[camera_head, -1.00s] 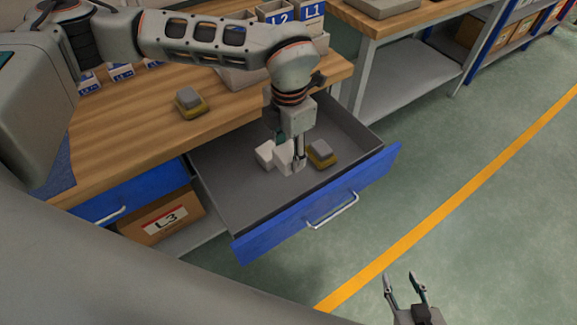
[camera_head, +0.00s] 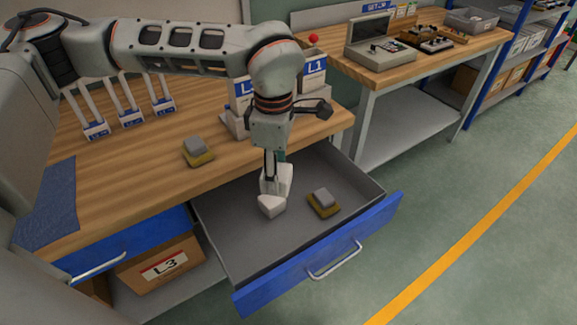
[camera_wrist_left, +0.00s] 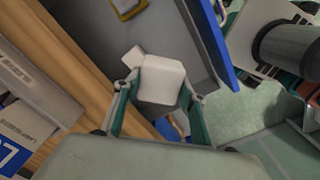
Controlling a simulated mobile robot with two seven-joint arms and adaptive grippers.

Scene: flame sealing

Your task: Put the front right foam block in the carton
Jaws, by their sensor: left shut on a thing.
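My left gripper (camera_head: 271,184) is shut on a white foam block (camera_head: 286,180) over the open drawer (camera_head: 238,240). The held block also fills the space between the fingers in the left wrist view (camera_wrist_left: 160,80). It appears raised above the drawer floor. A second white foam block (camera_head: 271,207) lies in the drawer just in front of it. In the left wrist view this loose block (camera_wrist_left: 133,56) is partly hidden behind the held one. A brown cardboard carton (camera_head: 160,264) labelled L3 stands below the bench, left of the drawer. My right gripper is out of view.
A grey-and-yellow pad (camera_head: 323,202) lies in the drawer's right part, and a similar one (camera_head: 198,151) on the wooden bench (camera_head: 120,180). The blue drawer front (camera_head: 325,255) sticks out over open floor.

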